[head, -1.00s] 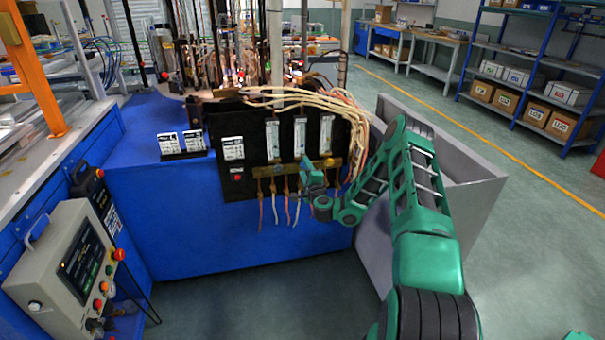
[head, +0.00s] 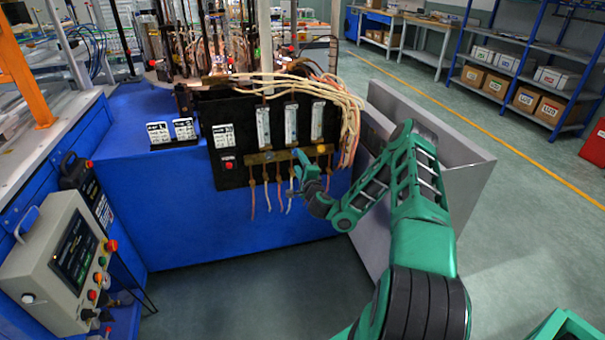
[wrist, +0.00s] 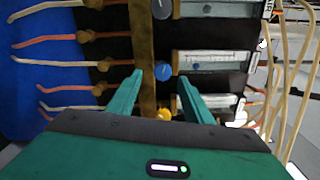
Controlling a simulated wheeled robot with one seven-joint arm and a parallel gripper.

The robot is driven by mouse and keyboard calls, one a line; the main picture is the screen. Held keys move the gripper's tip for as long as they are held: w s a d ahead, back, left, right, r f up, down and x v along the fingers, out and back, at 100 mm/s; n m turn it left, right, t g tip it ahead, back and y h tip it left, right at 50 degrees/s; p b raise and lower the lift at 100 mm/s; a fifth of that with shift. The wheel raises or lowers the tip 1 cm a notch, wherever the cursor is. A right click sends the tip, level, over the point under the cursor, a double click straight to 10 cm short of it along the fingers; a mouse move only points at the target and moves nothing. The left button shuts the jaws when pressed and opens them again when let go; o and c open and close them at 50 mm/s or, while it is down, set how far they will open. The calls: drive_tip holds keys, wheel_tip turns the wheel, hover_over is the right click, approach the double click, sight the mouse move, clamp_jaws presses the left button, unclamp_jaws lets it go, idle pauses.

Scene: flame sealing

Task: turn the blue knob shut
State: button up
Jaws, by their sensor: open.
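The blue knob (wrist: 163,70) sits on the brass bar (wrist: 146,40) of the black panel, in the wrist view. It shows just ahead of and between the two fingertips of my gripper (wrist: 160,79). The fingers are apart, with nothing held; whether they reach around the knob's sides I cannot tell. In the head view my gripper (head: 301,166) is at the brass bar (head: 262,157), below the middle flow tube, and I cannot make out the blue knob there.
A yellow knob (wrist: 163,114) is close beside, below the blue one in the wrist view. A grey-blue knob (wrist: 161,9) is at the top. Hoses (head: 253,198) hang below the bar. A grey bin (head: 440,165) stands right of the panel.

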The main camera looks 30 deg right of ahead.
drive_tip(key=shift+v, duration=2.8)
drive_tip(key=shift+r, duration=0.1)
